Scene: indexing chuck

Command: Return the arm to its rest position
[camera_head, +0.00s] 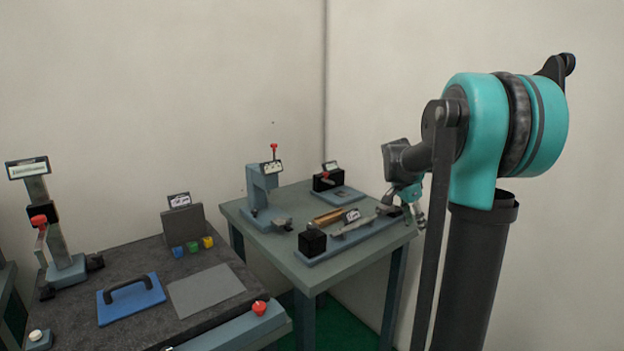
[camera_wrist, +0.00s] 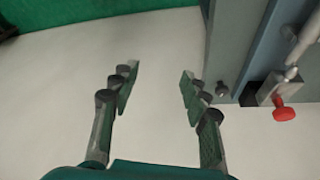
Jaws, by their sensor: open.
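My gripper (camera_wrist: 158,95) is open and empty in the wrist view, its two green-padded fingers wide apart with only a pale surface behind them. In the head view my gripper (camera_head: 418,212) shows small at the right end of the green bench, partly hidden by my own arm. I cannot tell there whether it touches anything.
A green bench (camera_head: 262,238) carries a grey press (camera_head: 262,188), a black block (camera_head: 312,242) and a long fixture. A dark bench (camera_head: 75,318) at left holds a blue plate (camera_head: 130,302). In the wrist view a red knob (camera_wrist: 284,113) is right of the fingers.

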